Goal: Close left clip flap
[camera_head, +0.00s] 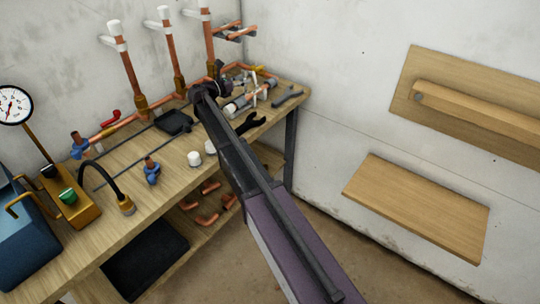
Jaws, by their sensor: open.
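Several upright copper pipes stand along the back wall, with white clips near their tops. The left clip (113,35) is on the leftmost pipe (130,72). It is small here, and I cannot tell how its flap stands. A middle clip (164,18) and a right clip (198,14) are on the other pipes. My gripper (220,71) is a small dark shape at the far end of my arm, over the back of the workbench and in front of the rightmost pipe. It is open and apart from the left clip, to its lower right. Its fingertips are hard to make out.
The wooden workbench (105,240) carries a pressure gauge (15,104), a blue box (22,235), blue valves, white caps (194,158), a black wrench (250,123) and loose fittings. A lower shelf holds copper elbows. Wooden boards (418,205) are on the right wall.

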